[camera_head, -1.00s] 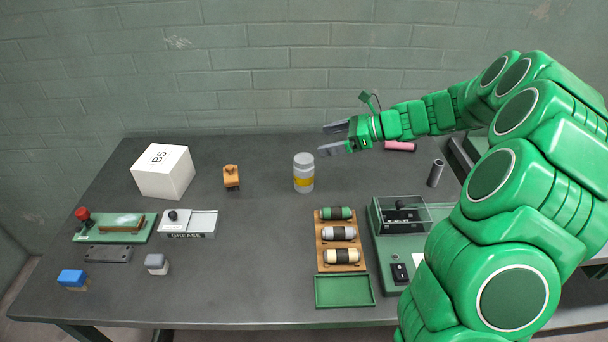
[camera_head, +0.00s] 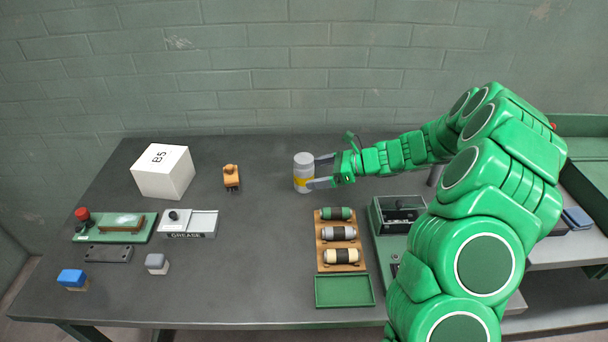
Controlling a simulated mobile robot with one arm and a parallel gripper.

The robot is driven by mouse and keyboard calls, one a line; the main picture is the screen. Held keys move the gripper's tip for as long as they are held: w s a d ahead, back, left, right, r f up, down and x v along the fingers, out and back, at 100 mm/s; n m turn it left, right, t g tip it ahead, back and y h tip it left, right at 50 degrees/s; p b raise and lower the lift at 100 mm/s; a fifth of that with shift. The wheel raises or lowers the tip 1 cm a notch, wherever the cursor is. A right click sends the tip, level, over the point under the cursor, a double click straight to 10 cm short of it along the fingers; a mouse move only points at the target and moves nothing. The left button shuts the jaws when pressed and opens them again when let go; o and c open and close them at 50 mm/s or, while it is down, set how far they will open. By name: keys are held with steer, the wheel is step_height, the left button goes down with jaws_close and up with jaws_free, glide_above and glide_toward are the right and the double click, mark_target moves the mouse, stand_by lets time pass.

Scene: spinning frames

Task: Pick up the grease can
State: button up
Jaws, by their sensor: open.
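The grease can (camera_head: 303,164) is a grey cylinder with a yellow band, standing upright towards the back middle of the dark table. My gripper (camera_head: 317,172) comes at it from the right, low and level. The jaws are open, with one finger towards the far side of the can and the other in front of its yellow band. The can appears to stand partly between the fingertips; I cannot tell whether they touch it.
A small orange object (camera_head: 231,178) and a white box (camera_head: 163,173) stand to the left. A grey unit marked GREASE (camera_head: 188,224) lies nearer. A wooden rack (camera_head: 326,262) with several spools and a green tray (camera_head: 343,291) lie in front. The table centre is clear.

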mark_target(304, 174)
steer(key=shift+x, duration=2.35)
steer(key=shift+w, duration=0.1)
steer(key=c, duration=1.4)
steer(key=shift+r, duration=0.15)
